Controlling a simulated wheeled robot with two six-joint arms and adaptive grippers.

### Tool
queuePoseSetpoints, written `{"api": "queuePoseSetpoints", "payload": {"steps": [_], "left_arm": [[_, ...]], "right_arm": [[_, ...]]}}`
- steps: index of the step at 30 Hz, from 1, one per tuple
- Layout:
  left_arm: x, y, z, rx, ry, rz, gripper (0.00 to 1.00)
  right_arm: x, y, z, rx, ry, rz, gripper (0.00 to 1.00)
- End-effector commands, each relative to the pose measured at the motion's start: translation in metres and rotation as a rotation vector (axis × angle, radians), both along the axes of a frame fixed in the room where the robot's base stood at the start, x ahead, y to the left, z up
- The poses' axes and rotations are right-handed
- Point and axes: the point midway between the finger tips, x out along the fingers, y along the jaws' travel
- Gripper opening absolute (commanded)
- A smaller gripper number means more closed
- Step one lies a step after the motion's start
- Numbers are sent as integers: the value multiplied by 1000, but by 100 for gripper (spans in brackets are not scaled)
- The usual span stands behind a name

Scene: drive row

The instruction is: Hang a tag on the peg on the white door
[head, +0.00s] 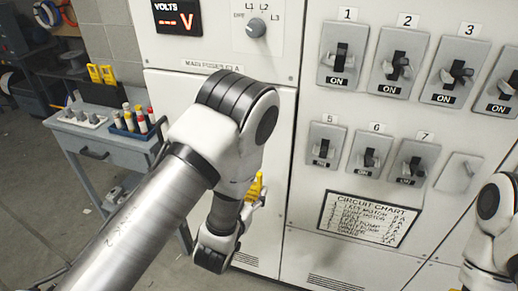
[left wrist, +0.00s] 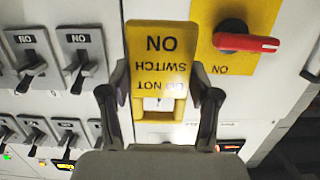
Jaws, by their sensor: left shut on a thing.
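A yellow tag (left wrist: 158,65) with "DO NOT SWITCH ON" in black fills the middle of the left wrist view, where its lettering is upside down. My left gripper (left wrist: 159,92) is shut on it, one dark finger at each side edge. A rectangular opening in the tag shows white surface behind it. In the head view a yellow sliver of the tag (head: 255,189) shows beside my left wrist, in front of the white door (head: 277,115). My arm covers much of the door. I cannot make out the peg clearly. My right arm shows at the right edge; its gripper is out of frame.
A red rotary handle (left wrist: 246,43) on a yellow plate is close to the tag. Several breaker switches (head: 341,53) fill the panel at right, above a circuit chart (head: 369,218).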

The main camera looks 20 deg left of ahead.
Motion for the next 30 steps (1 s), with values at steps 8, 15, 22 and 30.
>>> {"api": "queuePoseSetpoints", "payload": {"steps": [8, 15, 22, 30], "left_arm": [[26, 1, 91, 1, -5, 0, 28], [35, 1, 88, 1, -3, 0, 28], [51, 1, 87, 0, -4, 0, 28], [71, 1, 85, 1, -3, -1, 28]], "right_arm": [[1, 0, 53, 0, -1, 0, 40], [0, 0, 50, 0, 0, 0, 40], [0, 0, 50, 0, -1, 0, 40], [0, 0, 50, 0, -1, 0, 40]]}}
